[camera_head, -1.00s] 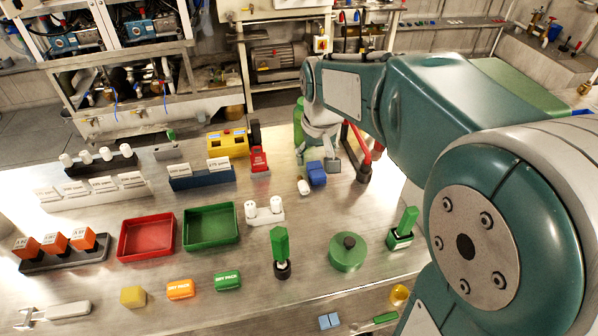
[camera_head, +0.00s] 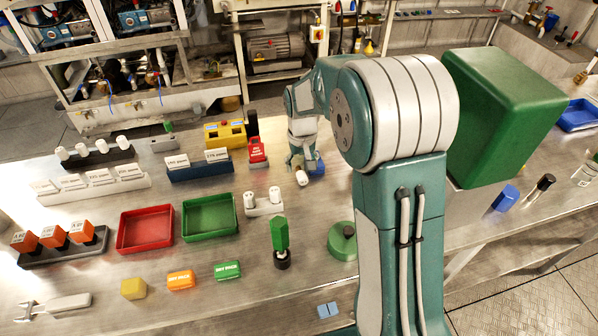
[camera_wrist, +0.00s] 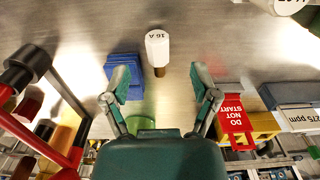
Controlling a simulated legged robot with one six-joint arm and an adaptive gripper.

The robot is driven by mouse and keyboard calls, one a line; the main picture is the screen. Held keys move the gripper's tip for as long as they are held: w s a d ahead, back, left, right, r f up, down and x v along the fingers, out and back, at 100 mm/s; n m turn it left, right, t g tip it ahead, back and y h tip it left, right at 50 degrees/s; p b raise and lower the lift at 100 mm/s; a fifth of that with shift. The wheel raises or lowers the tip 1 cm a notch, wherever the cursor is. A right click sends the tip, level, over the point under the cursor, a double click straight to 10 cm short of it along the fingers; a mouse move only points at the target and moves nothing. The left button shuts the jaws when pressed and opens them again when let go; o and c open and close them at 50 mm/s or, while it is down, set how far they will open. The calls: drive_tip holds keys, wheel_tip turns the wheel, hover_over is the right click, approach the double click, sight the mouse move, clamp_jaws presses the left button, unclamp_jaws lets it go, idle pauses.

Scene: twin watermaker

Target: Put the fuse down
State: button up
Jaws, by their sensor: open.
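The fuse (camera_wrist: 157,47) is a white cylinder marked 16 A with a brown end. In the wrist view it shows beyond and between the fingertips, with clear gaps on both sides. In the head view the fuse (camera_head: 301,178) is at the table's middle, just in front of my gripper (camera_head: 301,158). My gripper (camera_wrist: 157,75) is open, its two fingers spread and touching nothing that I can see. The fingertips are partly hidden in the head view. Whether the fuse stands or leans is hard to tell.
A blue block (camera_wrist: 124,77) is close by the left finger. A red DO NOT START tag (camera_wrist: 232,120) is by the right finger. A white holder with two white pieces (camera_head: 264,206) is left of the fuse. A large green box (camera_head: 505,112) stands at the right.

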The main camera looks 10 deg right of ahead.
sight(303, 178)
drive_tip(key=f, duration=0.5)
drive_tip(key=shift+s+d, duration=0.15)
drive_tip(key=shift+s, duration=0.1)
clamp_jaws()
